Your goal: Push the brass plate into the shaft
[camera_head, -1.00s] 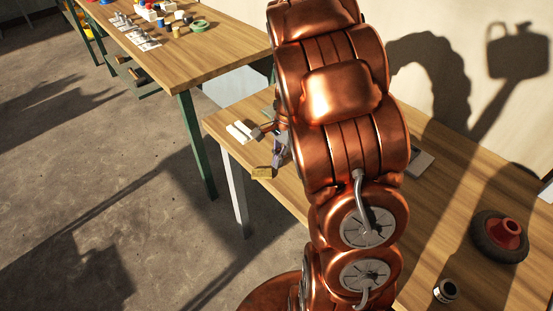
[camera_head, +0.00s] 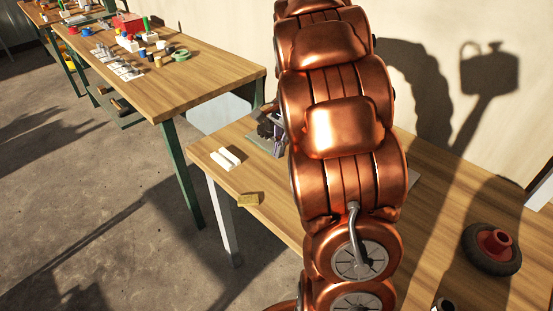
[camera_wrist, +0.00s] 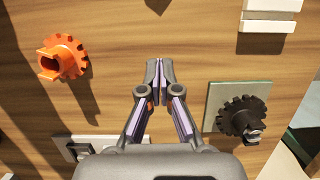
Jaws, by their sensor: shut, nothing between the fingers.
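A small brass-coloured block (camera_head: 249,199), which looks like the brass plate, lies at the left edge of the near table in the head view. I cannot make it out in the wrist view. In the wrist view my gripper (camera_wrist: 159,66) is shut and empty over the wooden table top. An orange gear (camera_wrist: 66,59) with a tube-like hub stands to its left. A black gear (camera_wrist: 243,117) with a short stub sits on a grey-green plate (camera_wrist: 222,92) to its right. I cannot tell which part is the shaft. My arm hides most of this area in the head view.
White blocks (camera_head: 225,158) lie near the table's left end. A light slotted piece (camera_wrist: 88,147) is beside my gripper in the wrist view. A black wheel with a red hub (camera_head: 491,249) lies on the right of the table. Another table (camera_head: 180,92) with small parts stands behind.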

